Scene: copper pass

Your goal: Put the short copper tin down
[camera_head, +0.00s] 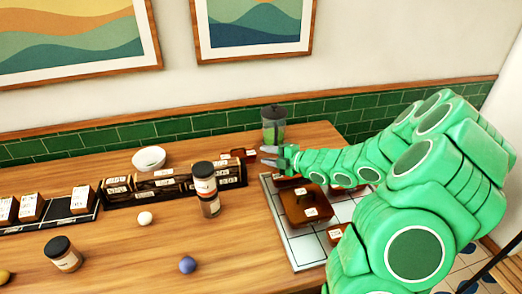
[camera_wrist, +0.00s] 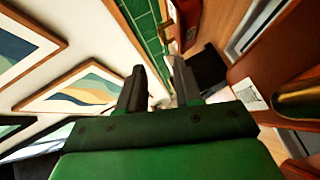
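My gripper (camera_head: 267,155) is above the table near the back edge of the tiled tray, just in front of a green jar. Its two fingers are apart, with nothing visible between them; the gap also shows in the wrist view (camera_wrist: 159,85). A large copper-brown tin (camera_head: 300,207) with a white label sits on the tray. A smaller copper piece (camera_head: 337,233) is at the tray's front, partly hidden by my arm. A low copper tin (camera_head: 240,155) with labels stands left of my gripper, behind the rack. I cannot tell which is the short copper tin.
The green jar (camera_head: 273,128) has a dark lid. A black labelled rack (camera_head: 150,191), a dark-lidded jar (camera_head: 206,187), a white bowl (camera_head: 149,158), a white ball (camera_head: 145,218), a blue ball (camera_head: 187,265) and another jar (camera_head: 63,254) stand on the table. The front middle is mostly clear.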

